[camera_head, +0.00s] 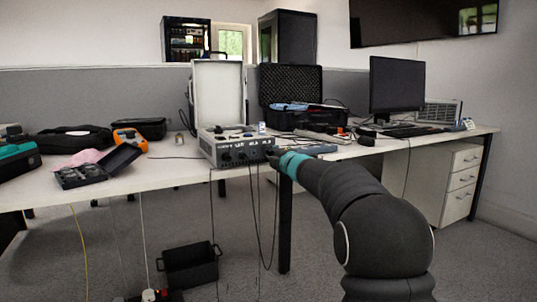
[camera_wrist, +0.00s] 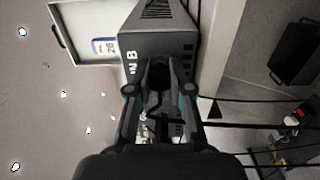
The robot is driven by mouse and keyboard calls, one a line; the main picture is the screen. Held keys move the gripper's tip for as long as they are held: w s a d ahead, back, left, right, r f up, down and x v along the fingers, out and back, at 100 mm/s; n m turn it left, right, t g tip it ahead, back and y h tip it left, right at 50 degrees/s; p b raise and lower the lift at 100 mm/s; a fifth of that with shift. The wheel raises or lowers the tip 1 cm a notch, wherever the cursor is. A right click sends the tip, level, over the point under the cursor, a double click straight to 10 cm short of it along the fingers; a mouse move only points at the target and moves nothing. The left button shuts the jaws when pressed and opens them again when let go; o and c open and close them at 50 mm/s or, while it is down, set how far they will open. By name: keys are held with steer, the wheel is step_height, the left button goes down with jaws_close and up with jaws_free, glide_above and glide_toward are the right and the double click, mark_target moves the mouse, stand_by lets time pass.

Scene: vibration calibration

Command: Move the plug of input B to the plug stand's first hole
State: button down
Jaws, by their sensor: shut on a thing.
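The grey calibration unit (camera_head: 235,158) sits at the front edge of the table, with sockets and dark cables on its front panel. In the wrist view its face (camera_wrist: 178,45) carries an "IN B" label beside my gripper (camera_wrist: 159,90). My gripper (camera_head: 274,155) is at the right end of that front panel. Its fingers are closed around the dark plug of input B (camera_wrist: 158,76). The plug is at the panel, mostly hidden between the fingers; I cannot tell whether it is seated in its socket. I cannot make out the plug stand for certain in either view.
An open white-lidded case (camera_head: 218,92) stands behind the unit, and a black foam-lined case (camera_head: 290,88) to its right. A monitor (camera_head: 397,88) stands farther right. Cables hang below the table front. A black crate (camera_head: 190,265) is on the floor.

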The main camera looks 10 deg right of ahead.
mark_target(272, 153)
steer(key=shift+n, duration=1)
steer(key=shift+n, duration=0.9)
steer(key=c, duration=0.9)
jaws_free()
steer(key=shift+c, duration=0.2)
steer(key=shift+s, duration=0.15)
steer(key=shift+v, duration=2.4)
steer(key=v, duration=1.2)
